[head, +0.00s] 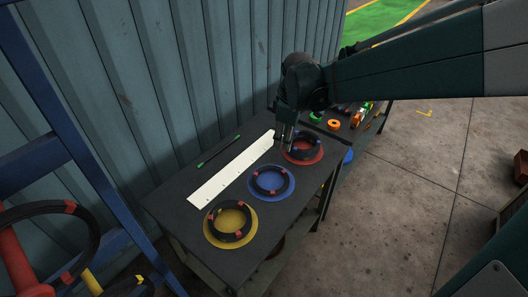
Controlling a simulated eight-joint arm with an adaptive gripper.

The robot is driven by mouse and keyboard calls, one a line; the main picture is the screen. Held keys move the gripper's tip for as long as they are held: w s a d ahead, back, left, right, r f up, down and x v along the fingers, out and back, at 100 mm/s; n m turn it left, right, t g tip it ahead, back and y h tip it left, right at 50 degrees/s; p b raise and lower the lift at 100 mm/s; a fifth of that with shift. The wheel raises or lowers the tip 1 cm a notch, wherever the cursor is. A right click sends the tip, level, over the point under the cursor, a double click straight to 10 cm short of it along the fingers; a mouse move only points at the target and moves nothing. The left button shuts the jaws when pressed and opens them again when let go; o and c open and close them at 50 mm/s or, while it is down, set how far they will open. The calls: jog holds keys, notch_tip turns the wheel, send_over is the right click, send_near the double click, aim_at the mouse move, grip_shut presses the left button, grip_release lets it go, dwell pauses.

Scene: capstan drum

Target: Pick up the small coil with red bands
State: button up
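Three small black coils lie on a dark table, each on a coloured disc. The coil on the yellow disc (229,222) is nearest and shows reddish bands.
A blue rack (45,165) at left holds larger black coils with red bands (92,225). Colourful small items (358,115) sit beyond the red disc.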

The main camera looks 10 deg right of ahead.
jog(key=w+a+f+n+g, duration=0.1)
jog(key=w+a+f+n, duration=0.25)
jog(key=w+f, duration=0.55)
jog(key=n+g, duration=0.2)
jog(key=n, duration=0.2)
send_over(265, 168)
notch_tip(265, 168, down, 11)
jog(key=shift+w+f+n+b, duration=0.25)
jog(key=shift+f+n+b, duration=0.1)
jog(key=shift+f+b, duration=0.15)
jog(key=shift+f, duration=1.3)
jog(key=shift+f, duration=0.1)
jog(key=shift+s+f, duration=0.15)
jog(key=shift+f, duration=2.35)
